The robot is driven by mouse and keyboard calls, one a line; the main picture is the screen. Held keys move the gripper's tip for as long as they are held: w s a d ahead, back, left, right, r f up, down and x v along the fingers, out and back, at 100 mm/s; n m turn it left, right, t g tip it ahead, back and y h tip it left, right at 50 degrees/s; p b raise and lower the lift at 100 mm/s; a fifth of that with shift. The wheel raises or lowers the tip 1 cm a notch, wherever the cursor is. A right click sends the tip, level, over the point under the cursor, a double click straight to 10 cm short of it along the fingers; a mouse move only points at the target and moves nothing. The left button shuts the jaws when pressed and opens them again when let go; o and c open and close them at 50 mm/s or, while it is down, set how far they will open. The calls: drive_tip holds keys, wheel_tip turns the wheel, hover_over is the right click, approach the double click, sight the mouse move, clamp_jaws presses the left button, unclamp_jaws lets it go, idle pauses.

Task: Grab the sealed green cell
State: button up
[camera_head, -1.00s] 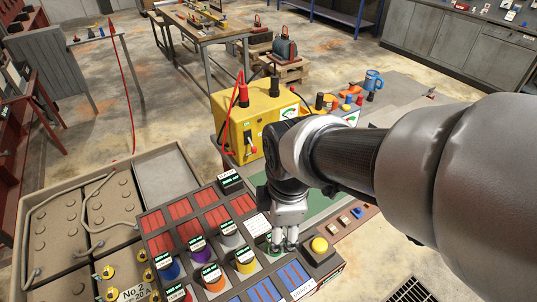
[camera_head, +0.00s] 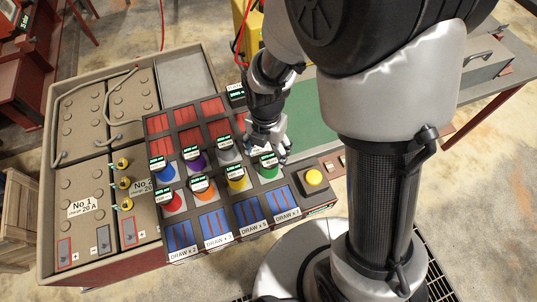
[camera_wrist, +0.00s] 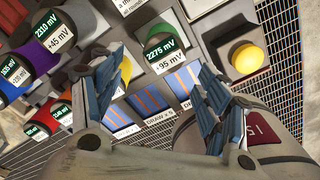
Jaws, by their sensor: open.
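The green cell (camera_head: 268,170) stands upright in the near row of the rack, at its right end, with a dark label on top. In the wrist view the green cell (camera_wrist: 160,30) shows beyond the fingertips, its label reading 2275 mV and -95 mV. My gripper (camera_head: 270,152) is just behind and above it in the head view. In the wrist view my gripper (camera_wrist: 157,75) has its fingers spread wide with nothing between them. I cannot tell from its top whether the cell is sealed.
A yellow cell (camera_head: 237,182) stands left of the green one, and a white cell (camera_head: 229,155) behind left. A yellow button (camera_head: 314,177) on a grey box is close on the right. Blue DRAW slots (camera_head: 250,208) line the rack front. A green surface (camera_head: 312,110) lies behind.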

sight(269, 159)
wheel_tip(269, 159, down, 3)
drive_tip(key=shift+f+b, duration=0.1)
drive_tip(key=shift+b, duration=0.25)
drive_tip(key=f, duration=0.1)
drive_tip(key=f+b, duration=0.1)
drive_tip(key=f, duration=0.1)
drive_tip(key=f+b, duration=0.1)
drive_tip(key=f, duration=0.1)
drive_tip(key=shift+w+d+f, duration=0.15)
drive_tip(key=shift+w+d, duration=0.05)
drive_tip(key=shift+d, duration=0.2)
drive_tip(key=shift+c, duration=0.4)
drive_tip(key=c, duration=1.5)
drive_tip(key=shift+r, duration=0.2)
drive_tip(key=shift+c, duration=0.2)
